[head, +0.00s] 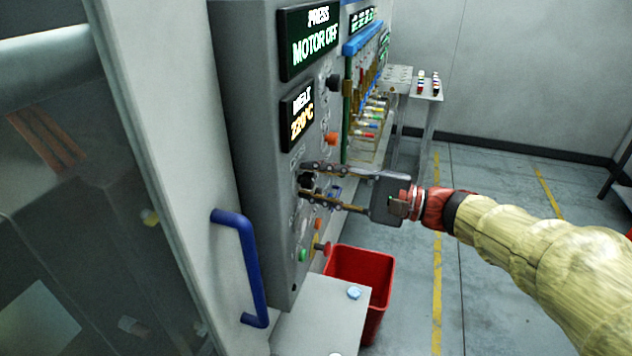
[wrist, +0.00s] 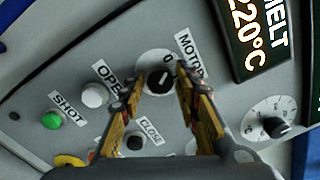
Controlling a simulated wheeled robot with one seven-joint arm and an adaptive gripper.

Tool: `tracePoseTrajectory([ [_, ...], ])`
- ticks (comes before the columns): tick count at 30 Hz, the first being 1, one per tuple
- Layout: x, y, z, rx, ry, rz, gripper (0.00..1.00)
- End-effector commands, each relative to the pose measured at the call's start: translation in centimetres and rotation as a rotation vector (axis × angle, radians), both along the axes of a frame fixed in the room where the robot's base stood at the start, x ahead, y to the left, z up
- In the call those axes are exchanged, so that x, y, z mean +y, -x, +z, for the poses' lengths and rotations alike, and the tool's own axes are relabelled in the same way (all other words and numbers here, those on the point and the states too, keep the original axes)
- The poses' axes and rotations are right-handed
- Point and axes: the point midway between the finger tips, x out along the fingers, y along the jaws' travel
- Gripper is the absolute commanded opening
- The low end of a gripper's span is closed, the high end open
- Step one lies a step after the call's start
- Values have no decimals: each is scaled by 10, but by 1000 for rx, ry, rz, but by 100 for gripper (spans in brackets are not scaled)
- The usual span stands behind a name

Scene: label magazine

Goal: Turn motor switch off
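The motor switch (wrist: 158,82) is a black rotary knob on a white round plate, beside the MOTOR label (wrist: 188,52) with a "0" at its edge. In the head view the knob (head: 307,180) is a dark spot on the grey panel. The display (head: 309,42) above reads "PRESS MOTOR OFF". My gripper (head: 304,181) faces the panel with its fingers above and below the knob. In the wrist view the fingertips (wrist: 157,76) are apart on either side of the knob, with a gap visible; contact cannot be told. Nothing is held.
The OPEN button (wrist: 94,95), CLOSE button (wrist: 135,142) and green SHOT button (wrist: 53,121) sit near the fingers. A MELT display (head: 301,117) reads 220°C. A blue handle (head: 240,262), a red bin (head: 382,272) and a white ledge (head: 325,312) are nearby.

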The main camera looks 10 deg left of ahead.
Motion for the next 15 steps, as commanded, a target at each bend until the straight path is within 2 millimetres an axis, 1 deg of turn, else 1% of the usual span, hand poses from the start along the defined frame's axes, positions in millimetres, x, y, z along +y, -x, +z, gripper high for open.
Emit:
tracePoseTrajectory([
  [1, 0, 0, 0, 0, 0, 0, 37],
  [5, 0, 0, 0, 0, 0, 0, 43],
  [12, 0, 0, 0, 1, 0, 0, 43],
  [15, -4, 0, 0, 1, -1, 0, 43],
])
